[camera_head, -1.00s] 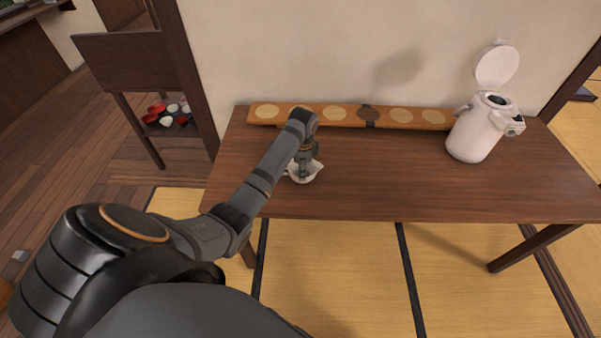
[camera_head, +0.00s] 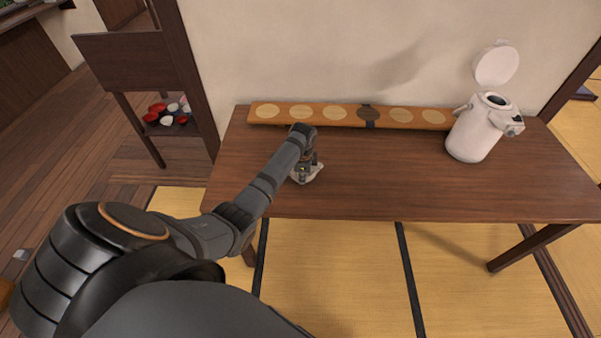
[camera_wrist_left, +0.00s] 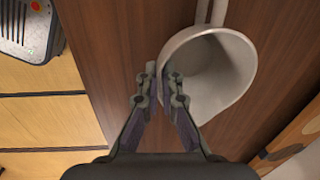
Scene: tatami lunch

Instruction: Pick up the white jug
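The white jug (camera_head: 314,174) stands on the left part of the low wooden table, partly hidden by my left gripper (camera_head: 302,176). In the left wrist view the jug (camera_wrist_left: 222,75) shows its open mouth and pale inside. There the left gripper (camera_wrist_left: 161,80) has its fingertips at the jug's near left wall. One finger is outside the rim and the other overlaps the mouth side, with the wall between them. Whether the fingers press on the wall cannot be made out. My right gripper is in neither view.
The brown table (camera_head: 400,185) is bare in the middle. A long wooden board with pale discs (camera_head: 335,112) lies along its back edge. A white lidded pot (camera_head: 474,135), lid up, stands at the right. Red and white bowls (camera_head: 158,117) sit on a shelf at left.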

